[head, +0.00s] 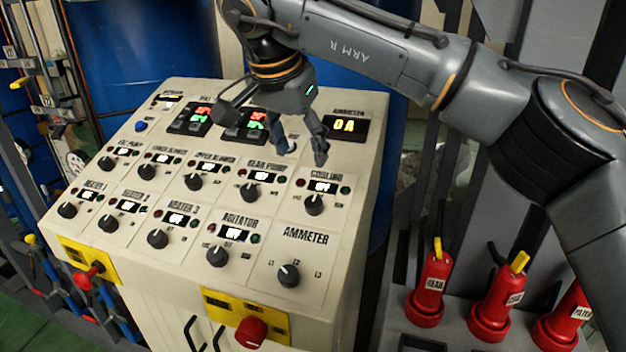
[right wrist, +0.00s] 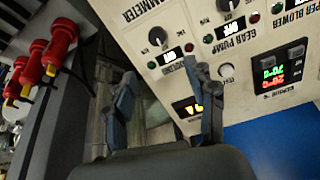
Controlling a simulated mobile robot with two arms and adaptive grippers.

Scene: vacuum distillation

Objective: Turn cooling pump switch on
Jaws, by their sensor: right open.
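The cooling switch (head: 314,204) is a black round knob on the sloped cream control panel (head: 130,258), under the label COOLING. A small lit display (head: 323,187) sits above it, too small to read surely. In the right wrist view the same knob (right wrist: 157,36) appears upside down, beyond my fingers. My right gripper (head: 301,153) is open and empty, above the panel, with its fingertips up-panel of the cooling switch and apart from it. In the right wrist view my gripper's fingers (right wrist: 165,92) are spread wide. My left gripper is not in view.
Other knobs crowd nearby: the gear pump knob (head: 249,192) to the left and the ammeter knob (head: 289,275) below. A red emergency-type button (head: 251,332) is on the front edge. Red extinguisher-like bottles (head: 430,290) stand at right. Blue drums (head: 145,45) stand behind.

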